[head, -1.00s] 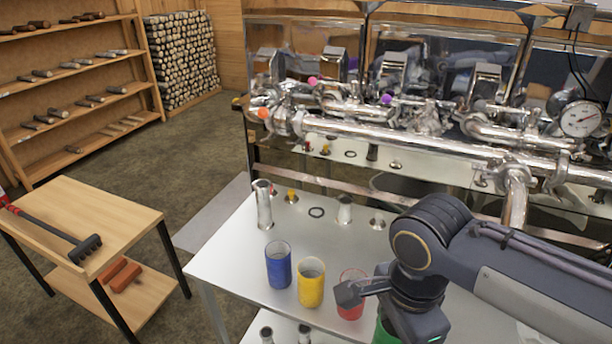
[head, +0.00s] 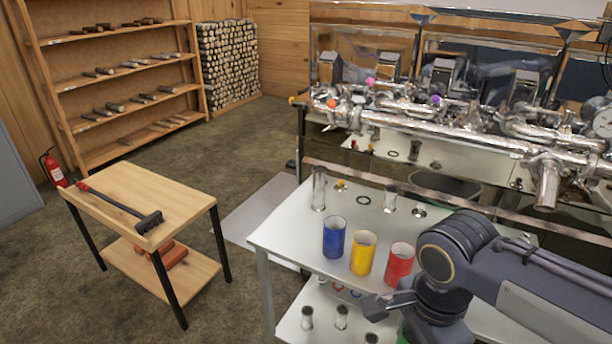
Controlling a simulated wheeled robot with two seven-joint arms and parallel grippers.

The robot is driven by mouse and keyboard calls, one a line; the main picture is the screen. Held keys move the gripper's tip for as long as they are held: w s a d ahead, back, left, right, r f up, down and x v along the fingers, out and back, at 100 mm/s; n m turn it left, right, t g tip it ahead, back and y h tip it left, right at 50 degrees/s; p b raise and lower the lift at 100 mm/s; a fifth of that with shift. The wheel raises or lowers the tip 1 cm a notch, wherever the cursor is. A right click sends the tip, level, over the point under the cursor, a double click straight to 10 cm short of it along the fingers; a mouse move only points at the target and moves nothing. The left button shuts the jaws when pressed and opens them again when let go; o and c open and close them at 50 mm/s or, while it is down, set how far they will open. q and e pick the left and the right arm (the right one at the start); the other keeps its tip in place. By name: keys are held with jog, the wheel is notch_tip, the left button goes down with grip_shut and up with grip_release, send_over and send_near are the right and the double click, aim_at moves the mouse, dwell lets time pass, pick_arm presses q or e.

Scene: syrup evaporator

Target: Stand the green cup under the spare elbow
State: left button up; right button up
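A sliver of the green cup (head: 404,336) shows at the bottom edge, below my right gripper (head: 385,307); the rest is hidden by the gripper and arm. It is out of the cup row, in front of the steel table's edge, and keeps its place against my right gripper, which appears shut on it. The finger contact is hidden. A short silver pipe end (head: 546,185) hangs from the evaporator piping at the right; I cannot tell whether it is the spare elbow. My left gripper is not in view.
A blue cup (head: 334,237), a yellow cup (head: 362,253) and a red cup (head: 399,263) stand on the steel table (head: 290,228). Silver fittings (head: 319,190) stand behind them. A wooden table (head: 185,196) with a rake-like tool (head: 120,207) is at the left.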

jog(key=w+d+f+n, duration=0.2)
jog(key=w+f+n, duration=0.5)
jog(key=f, duration=0.4)
jog(key=w+d+f+n, duration=0.2)
jog(key=w+f+n, duration=0.5)
jog(key=w+f, duration=0.2)
notch_tip(320, 180, down, 2)
jog(key=shift+w+f+n, duration=0.1)
jog(key=shift+w+n, duration=0.15)
jog(key=shift+n, duration=0.15)
